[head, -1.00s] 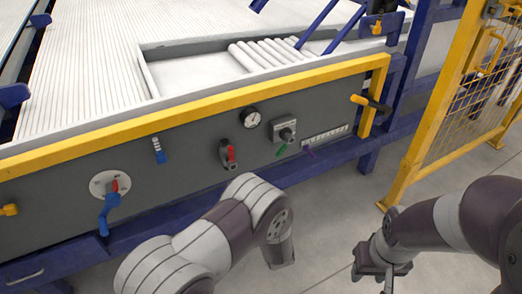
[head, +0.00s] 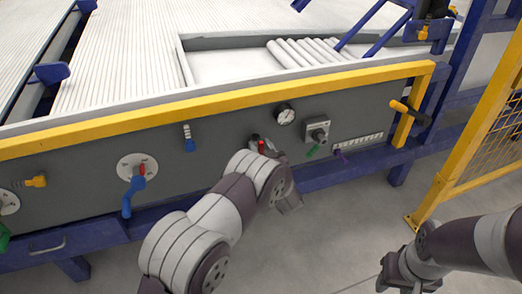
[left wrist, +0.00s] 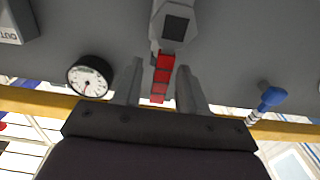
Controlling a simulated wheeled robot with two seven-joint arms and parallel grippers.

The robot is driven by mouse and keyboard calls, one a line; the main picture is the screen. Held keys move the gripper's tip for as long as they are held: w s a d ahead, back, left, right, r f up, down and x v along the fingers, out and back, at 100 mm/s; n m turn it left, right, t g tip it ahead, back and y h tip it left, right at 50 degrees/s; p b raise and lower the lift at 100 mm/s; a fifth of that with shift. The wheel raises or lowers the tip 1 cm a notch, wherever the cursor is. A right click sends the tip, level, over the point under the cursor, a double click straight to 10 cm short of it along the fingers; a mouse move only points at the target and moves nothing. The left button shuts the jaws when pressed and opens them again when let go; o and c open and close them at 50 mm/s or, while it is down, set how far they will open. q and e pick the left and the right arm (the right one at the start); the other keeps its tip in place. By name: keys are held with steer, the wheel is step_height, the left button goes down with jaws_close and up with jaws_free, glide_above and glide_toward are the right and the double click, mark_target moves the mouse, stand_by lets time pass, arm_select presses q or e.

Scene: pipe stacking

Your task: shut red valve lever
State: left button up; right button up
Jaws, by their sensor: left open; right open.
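The red valve lever (head: 262,145) is on the grey panel, its lower part hidden behind my left arm in the head view. In the left wrist view the red lever (left wrist: 161,82) extends from a grey valve body (left wrist: 176,28). My left gripper (left wrist: 159,68) is open, with one finger on each side of the lever; I cannot tell whether either touches it. In the head view this gripper is mostly hidden by my arm. My right gripper (head: 396,284) is open and empty at the lower right, over the floor and away from the panel.
A round gauge (head: 284,114) and a grey box with a knob (head: 317,131) are right of the lever. A blue handle (head: 134,190) and a small blue switch (head: 188,138) are to its left. A yellow rail (head: 220,101) runs above. Floor in front is clear.

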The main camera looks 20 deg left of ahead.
arm_select(q)
jaws_close()
steer(key=shift+w+d, duration=0.1)
steer(key=shift+w+d+r+m+p, duration=0.1)
steer(key=shift+w+d+m+p, duration=0.1)
steer(key=shift+m+p, duration=0.4)
steer(key=shift+w+d+m+p, duration=0.15)
steer(key=shift+d+m+p, duration=0.15)
steer(key=shift+m, duration=0.6)
steer(key=w+d+f+m, duration=0.2)
steer(key=f+m, duration=0.3)
steer(key=m, duration=1)
steer(key=shift+d+f, duration=0.4)
steer(key=shift+d, duration=0.3)
steer(key=shift+w+f, duration=0.1)
